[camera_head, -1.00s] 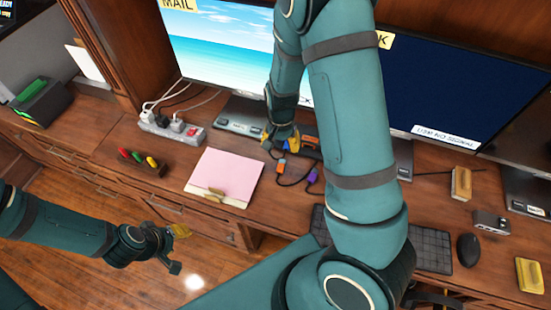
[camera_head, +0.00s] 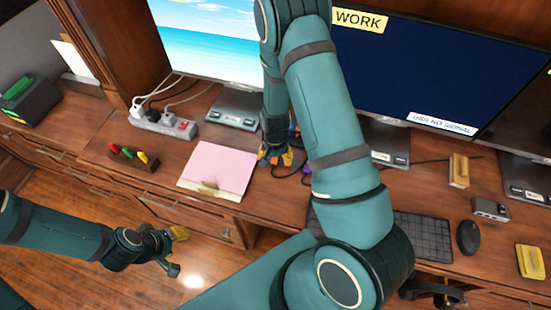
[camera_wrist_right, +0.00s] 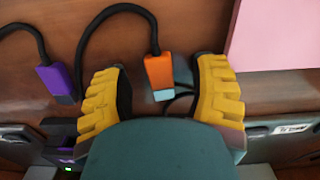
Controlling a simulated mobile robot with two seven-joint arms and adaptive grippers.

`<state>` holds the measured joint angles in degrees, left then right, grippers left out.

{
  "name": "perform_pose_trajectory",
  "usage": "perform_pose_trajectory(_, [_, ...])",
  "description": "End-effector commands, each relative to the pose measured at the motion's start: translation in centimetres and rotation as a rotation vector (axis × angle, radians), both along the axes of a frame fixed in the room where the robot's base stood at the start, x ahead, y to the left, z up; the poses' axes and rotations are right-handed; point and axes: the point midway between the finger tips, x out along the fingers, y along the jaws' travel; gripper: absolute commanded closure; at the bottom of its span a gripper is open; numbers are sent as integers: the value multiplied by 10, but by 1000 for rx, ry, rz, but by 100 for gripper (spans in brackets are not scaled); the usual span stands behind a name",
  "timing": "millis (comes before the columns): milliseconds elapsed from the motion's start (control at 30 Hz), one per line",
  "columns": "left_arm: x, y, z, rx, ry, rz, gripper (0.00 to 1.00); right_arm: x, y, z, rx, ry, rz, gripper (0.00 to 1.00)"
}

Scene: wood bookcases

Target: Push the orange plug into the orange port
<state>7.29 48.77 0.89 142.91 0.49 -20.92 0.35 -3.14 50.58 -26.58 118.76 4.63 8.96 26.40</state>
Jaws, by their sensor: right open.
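The orange plug (camera_wrist_right: 159,74), with a pale tip and a dark cable, lies on the wooden desk in the right wrist view. My right gripper (camera_wrist_right: 165,68) is open, its yellow fingers on either side of the plug, with gaps on both sides. I cannot make out the orange port. My left gripper (camera_head: 166,246) hangs in front of the desk at the left; its opening is unclear.
A purple plug (camera_wrist_right: 57,80) lies left of the orange one. A dark device with a green light (camera_wrist_right: 70,158) is partly hidden by my gripper. The pink folder (camera_head: 219,168), power strip (camera_head: 163,124), keyboard (camera_head: 424,235) and mouse (camera_head: 468,237) are nearby.

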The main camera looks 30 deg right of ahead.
Motion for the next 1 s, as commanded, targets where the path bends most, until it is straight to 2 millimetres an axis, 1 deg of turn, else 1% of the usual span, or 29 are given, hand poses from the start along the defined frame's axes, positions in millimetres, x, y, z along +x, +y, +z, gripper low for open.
perform_pose_trajectory(233, [0,0,0,0,1,0,53,0,0,-2,0,-1,0,40])
perform_pose_trajectory(267, [0,0,0,0,1,0,53,0,0,-2,0,-1,0,38])
perform_pose_trajectory(300, [0,0,0,0,0,0,53,0,0,-2,0,-1,0,52])
perform_pose_trajectory(367, [0,0,0,0,0,0,53,0,0,-2,0,-1,0,73])
perform_pose_trajectory(400, [0,0,0,0,0,0,53,0,0,-2,0,-1,0,87])
perform_pose_trajectory(433, [0,0,0,0,0,0,53,0,0,-2,1,-1,0,98])
perform_pose_trajectory(500, [0,0,0,0,0,0,53,0,0,-2,1,-1,1,100])
perform_pose_trajectory(833, [0,0,0,0,0,0,53,0,0,-1,1,-1,1,100])
perform_pose_trajectory(933, [0,0,2,0,-1,0,53,1,1,7,0,-1,1,100])
perform_pose_trajectory(1000, [1,0,4,0,-2,2,53,1,1,18,1,-4,2,100])
